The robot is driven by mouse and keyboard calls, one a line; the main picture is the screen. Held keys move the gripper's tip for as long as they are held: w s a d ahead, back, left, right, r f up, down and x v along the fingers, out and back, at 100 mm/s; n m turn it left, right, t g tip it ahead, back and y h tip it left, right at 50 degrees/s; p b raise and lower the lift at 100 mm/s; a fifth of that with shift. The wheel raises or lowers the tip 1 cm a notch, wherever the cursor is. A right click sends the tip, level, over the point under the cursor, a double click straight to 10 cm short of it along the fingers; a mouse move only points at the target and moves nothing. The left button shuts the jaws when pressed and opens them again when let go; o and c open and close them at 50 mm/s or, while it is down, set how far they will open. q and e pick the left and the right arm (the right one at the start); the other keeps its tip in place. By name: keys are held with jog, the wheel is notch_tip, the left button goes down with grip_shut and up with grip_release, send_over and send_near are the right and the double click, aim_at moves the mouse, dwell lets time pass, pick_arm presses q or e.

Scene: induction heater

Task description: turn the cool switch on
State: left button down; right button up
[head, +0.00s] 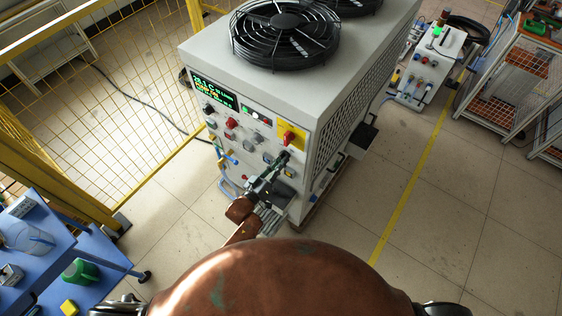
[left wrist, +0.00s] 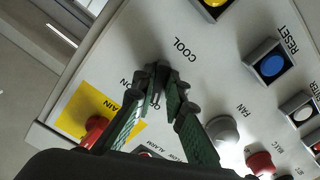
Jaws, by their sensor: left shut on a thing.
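The cool switch (left wrist: 157,72) is a small dark knob on the white front panel, beside the printed word COOL in the left wrist view. My left gripper (left wrist: 160,92) is shut on it, with a fingertip on each side. The fingers hide much of the knob, so I cannot tell which way it is turned. In the head view my left gripper (head: 284,158) reaches up to the right part of the panel of the heater cabinet (head: 292,98), below the yellow plate. My right gripper is not in view.
A red main switch on a yellow plate (head: 291,135) is close above the gripper. A grey fan knob (left wrist: 222,128) and a blue reset button (left wrist: 271,65) are nearby. A lit display (head: 214,89) is at the panel's upper left.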

pick_arm(q)
jog(key=shift+w+a+m, duration=0.1)
jog(key=shift+a+m, duration=0.05)
jog(key=shift+m, duration=3.35)
jog(key=c, duration=2)
grip_release()
jog(key=shift+o, duration=0.2)
jog(key=v, duration=1.2)
